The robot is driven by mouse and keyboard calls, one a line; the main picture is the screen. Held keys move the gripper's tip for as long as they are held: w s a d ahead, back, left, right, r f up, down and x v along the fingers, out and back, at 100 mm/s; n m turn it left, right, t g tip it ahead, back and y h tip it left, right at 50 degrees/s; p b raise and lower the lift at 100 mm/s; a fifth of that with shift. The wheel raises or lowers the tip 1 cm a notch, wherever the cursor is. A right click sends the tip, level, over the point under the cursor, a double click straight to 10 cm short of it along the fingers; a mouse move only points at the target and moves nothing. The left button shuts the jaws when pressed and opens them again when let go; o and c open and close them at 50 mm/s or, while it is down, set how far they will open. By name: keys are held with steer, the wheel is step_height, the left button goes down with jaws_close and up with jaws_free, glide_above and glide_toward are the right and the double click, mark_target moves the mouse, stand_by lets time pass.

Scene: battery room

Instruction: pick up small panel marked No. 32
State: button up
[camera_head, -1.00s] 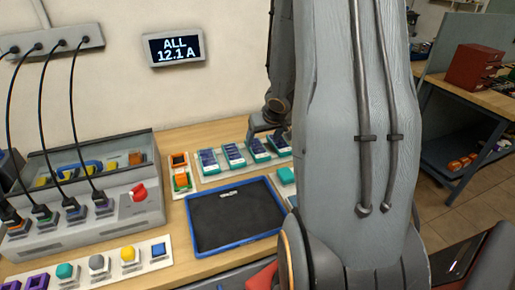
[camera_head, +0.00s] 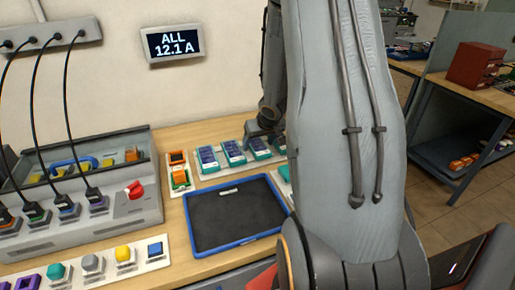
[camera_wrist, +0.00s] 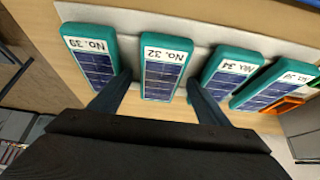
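The small panel marked No. 32 (camera_wrist: 163,72) is a teal-framed block with a dark blue cell face and a white label. In the wrist view it stands between the two fingers of my gripper (camera_wrist: 159,80), which is open, one finger on each side near the panel's lower end. Whether either finger touches it I cannot tell. In the head view my gripper (camera_head: 264,134) is over the right part of the panel row, and No. 32 appears to be the third panel from the left (camera_head: 259,150).
Neighbouring panels stand close on both sides: one labelled seemingly No. 39 (camera_wrist: 92,62) and No. 34 (camera_wrist: 228,75). A blue-rimmed dark tray (camera_head: 238,240) lies in front of the row. An orange item (camera_head: 180,178) sits left of the row.

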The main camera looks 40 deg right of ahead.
steer(key=c, duration=1.1)
steer(key=shift+r, duration=0.1)
